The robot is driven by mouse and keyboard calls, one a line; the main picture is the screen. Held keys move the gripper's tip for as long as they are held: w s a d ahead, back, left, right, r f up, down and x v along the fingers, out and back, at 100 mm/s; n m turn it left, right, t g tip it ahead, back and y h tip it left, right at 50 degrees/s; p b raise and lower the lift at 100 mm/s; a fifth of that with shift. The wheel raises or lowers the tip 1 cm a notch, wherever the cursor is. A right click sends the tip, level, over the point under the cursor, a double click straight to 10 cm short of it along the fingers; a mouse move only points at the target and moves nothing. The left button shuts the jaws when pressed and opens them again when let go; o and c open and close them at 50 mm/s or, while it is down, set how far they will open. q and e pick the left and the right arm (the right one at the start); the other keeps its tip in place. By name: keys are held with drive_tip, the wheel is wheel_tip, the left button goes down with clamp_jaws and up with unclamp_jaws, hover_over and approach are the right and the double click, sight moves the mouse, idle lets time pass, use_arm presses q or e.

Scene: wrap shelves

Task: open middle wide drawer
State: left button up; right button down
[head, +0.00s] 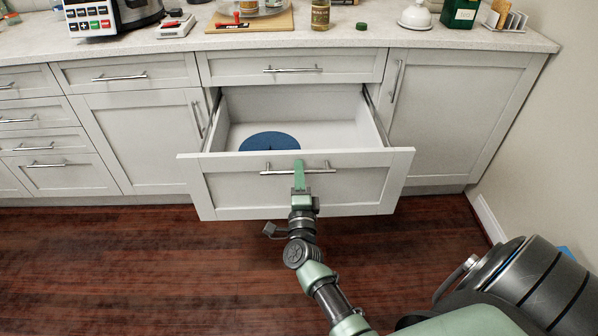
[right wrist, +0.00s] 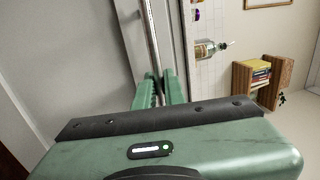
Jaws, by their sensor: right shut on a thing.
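The middle wide drawer (head: 240,184) is pulled well out from the cabinet in the head view. A round blue object (head: 270,141) lies inside on its white floor. My right gripper (head: 299,170) is at the drawer's metal bar handle (head: 318,171), shut on it near the bar's middle. In the right wrist view the green fingers (right wrist: 162,88) close around the long metal handle (right wrist: 152,38). My left gripper is not in view.
A shut wide drawer (head: 230,68) sits above the open one, under the worktop. Shut doors and drawers flank it. Jars, a board and other items stand on the worktop (head: 400,34). The dark wood floor (head: 130,260) in front is clear at the left.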

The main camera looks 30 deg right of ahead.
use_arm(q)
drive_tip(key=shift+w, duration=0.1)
use_arm(e)
drive_tip(key=c, duration=1.5)
unclamp_jaws()
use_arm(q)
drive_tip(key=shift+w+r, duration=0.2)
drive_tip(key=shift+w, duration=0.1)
use_arm(e)
drive_tip(key=v, duration=0.7)
drive_tip(key=shift+s+a, duration=0.2)
drive_tip(key=shift+s, duration=0.15)
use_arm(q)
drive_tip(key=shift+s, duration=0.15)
